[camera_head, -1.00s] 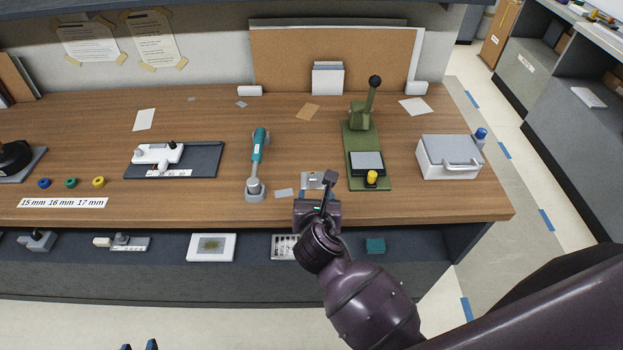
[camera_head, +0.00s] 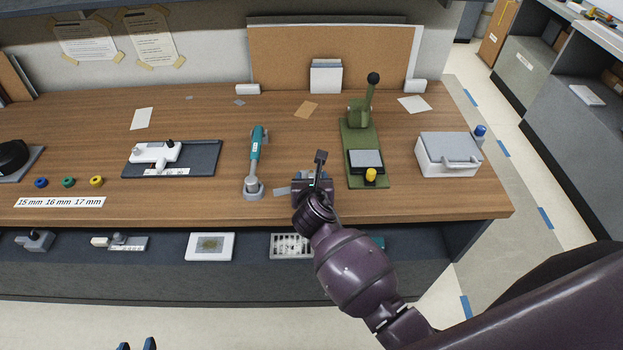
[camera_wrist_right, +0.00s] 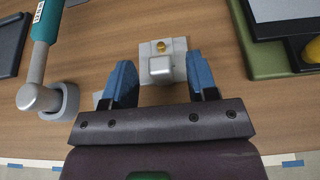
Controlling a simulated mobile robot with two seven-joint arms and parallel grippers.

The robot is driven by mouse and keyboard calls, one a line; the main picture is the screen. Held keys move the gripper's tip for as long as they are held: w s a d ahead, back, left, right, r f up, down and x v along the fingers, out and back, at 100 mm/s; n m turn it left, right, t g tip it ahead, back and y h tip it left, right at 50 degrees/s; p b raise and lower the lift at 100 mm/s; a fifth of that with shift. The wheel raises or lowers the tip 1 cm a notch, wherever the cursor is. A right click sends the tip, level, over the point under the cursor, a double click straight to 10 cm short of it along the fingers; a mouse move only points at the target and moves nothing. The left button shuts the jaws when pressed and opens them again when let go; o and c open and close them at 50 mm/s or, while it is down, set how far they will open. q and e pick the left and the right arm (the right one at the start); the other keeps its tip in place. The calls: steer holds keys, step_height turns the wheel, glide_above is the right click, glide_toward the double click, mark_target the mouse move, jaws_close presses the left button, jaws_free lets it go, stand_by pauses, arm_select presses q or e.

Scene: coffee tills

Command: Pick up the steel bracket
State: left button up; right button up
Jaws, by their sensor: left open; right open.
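The steel bracket (camera_wrist_right: 160,68) is a small light grey metal piece with a raised block and a brass-coloured knob. It lies on the wooden bench top, and in the head view my right gripper (camera_head: 318,172) mostly hides it. In the right wrist view my right gripper (camera_wrist_right: 161,82) is open, its two blue fingers apart. The bracket lies between and just beyond the fingertips, with no visible contact. My left gripper (camera_head: 138,346) shows only as two blue, separated fingertips at the bottom edge of the head view.
A teal-handled tool (camera_head: 256,155) stands in a grey holder left of the bracket. A green lever press (camera_head: 352,135) stands to the right, with a white box (camera_head: 448,155) beyond it. A small grey card lies left of the bracket. Below is a shelf (camera_head: 165,275) with several items.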

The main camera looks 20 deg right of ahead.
steer(key=shift+x, duration=0.85)
jaws_close()
